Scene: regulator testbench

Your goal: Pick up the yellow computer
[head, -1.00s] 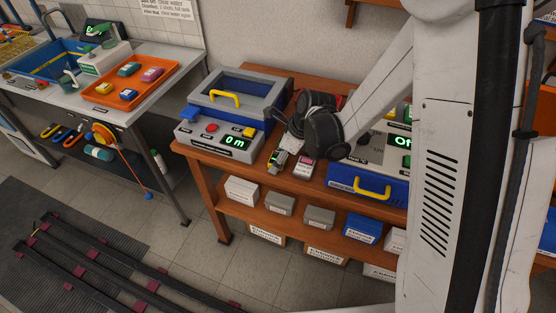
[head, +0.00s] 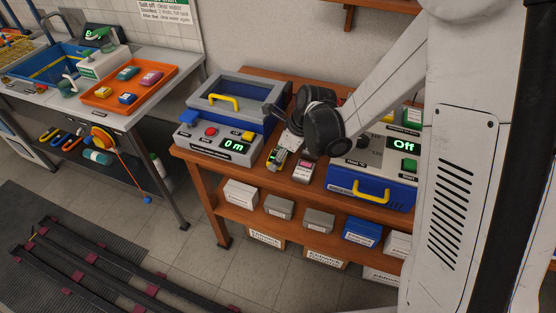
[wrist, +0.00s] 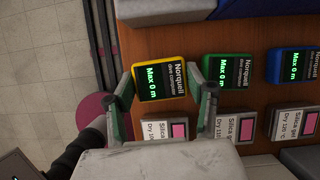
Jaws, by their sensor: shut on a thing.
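The yellow computer (wrist: 160,80) is a small yellow-rimmed device with a black screen reading "Max 0 m" in green. In the wrist view my gripper (wrist: 162,89) has one finger on each side of it and is shut on it. It looks larger than the green computer (wrist: 228,72) and the blue computer (wrist: 292,66) to its right, but I cannot tell for sure how far it is off the wooden bench.
White silica gel packs (wrist: 236,128) lie in a row beside the computers. A blue-grey chamber with a yellow handle (head: 224,104) stands left of my gripper. A blue box reading "Off" (head: 365,188) stands to the right. An orange tray (head: 103,101) is on the far-left table.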

